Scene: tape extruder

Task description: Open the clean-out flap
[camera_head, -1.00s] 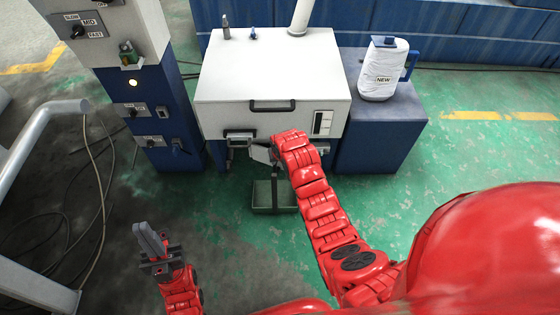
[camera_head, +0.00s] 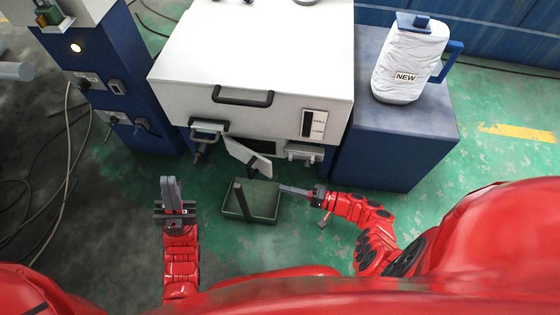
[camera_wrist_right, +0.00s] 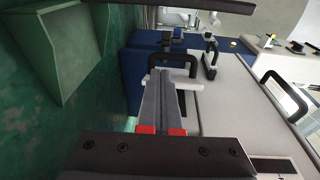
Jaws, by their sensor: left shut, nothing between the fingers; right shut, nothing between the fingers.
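The clean-out flap appears to be the pale grey plate (camera_head: 249,155) below the front of the white machine (camera_head: 250,60). It stands tilted out from the front, with a dark opening (camera_head: 264,146) beside it. My right gripper (camera_head: 282,188) is shut and empty, below and right of the plate and apart from it, with its fingers pointing left near the green bin. Its shut fingers also show in the right wrist view (camera_wrist_right: 161,75). My left gripper (camera_head: 171,180) is shut and empty, pointing up, left of the bin and clear of the machine.
The green bin (camera_head: 232,205) stands on the floor below the plate. Handled fittings flank the opening at left (camera_head: 208,130) and right (camera_head: 303,152). A dark handle (camera_head: 243,97) is above. A blue control cabinet (camera_head: 128,85) and cables are left; a blue base (camera_head: 395,150) is right.

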